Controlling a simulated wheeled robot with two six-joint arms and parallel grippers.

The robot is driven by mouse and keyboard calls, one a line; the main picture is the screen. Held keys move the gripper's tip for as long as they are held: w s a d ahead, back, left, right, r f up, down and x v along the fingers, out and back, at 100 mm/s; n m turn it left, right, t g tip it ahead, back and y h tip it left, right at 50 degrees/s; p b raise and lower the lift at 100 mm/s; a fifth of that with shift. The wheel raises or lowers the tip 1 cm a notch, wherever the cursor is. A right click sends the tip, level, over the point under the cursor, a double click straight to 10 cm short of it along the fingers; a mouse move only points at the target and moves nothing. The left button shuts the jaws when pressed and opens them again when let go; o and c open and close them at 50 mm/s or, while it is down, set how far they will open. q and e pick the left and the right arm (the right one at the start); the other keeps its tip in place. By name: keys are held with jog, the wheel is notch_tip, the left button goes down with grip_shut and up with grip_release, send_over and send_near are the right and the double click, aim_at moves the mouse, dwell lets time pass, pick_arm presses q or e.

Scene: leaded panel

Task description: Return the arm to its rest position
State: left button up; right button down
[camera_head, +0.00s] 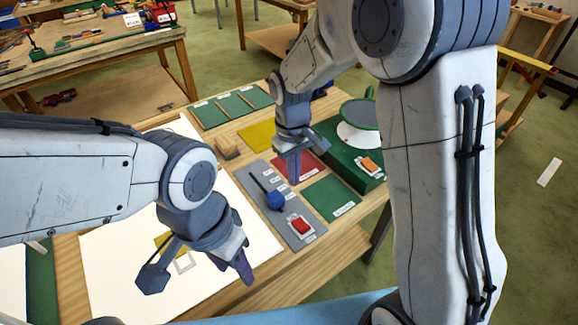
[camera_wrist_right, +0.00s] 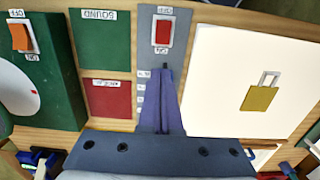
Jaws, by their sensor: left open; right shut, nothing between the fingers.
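My right gripper (camera_head: 293,172) hangs over the grey panel and red plate area in the head view. In the right wrist view its purple fingers (camera_wrist_right: 164,105) are together with nothing between them. They cover part of the grey panel (camera_wrist_right: 147,75). My left gripper (camera_head: 241,268) is at the lower left of the head view, above the white sheet, open, with no object visible in it. The grey panel (camera_head: 262,178) carries a blue knob (camera_head: 275,199) in a slot and a red rocker switch (camera_head: 301,226). The switch also shows in the right wrist view (camera_wrist_right: 163,32).
A green box (camera_head: 335,142) with an orange switch (camera_head: 369,165) and white disc stands right of the panel. Red (camera_wrist_right: 107,97) and green plates (camera_wrist_right: 103,38) lie beside the panel. A yellow piece (camera_wrist_right: 259,98) with a grey frame lies on the white sheet (camera_wrist_right: 220,75).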

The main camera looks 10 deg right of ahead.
jog(key=s+a+r+n, duration=0.1)
jog(key=s+a+r, duration=0.1)
jog(key=s, duration=0.9)
jog(key=s+a+r+y, duration=0.1)
jog(key=s+a+r, duration=0.1)
jog(key=s, duration=1)
jog(key=shift+r+n, duration=0.4)
jog(key=shift+r, duration=0.45)
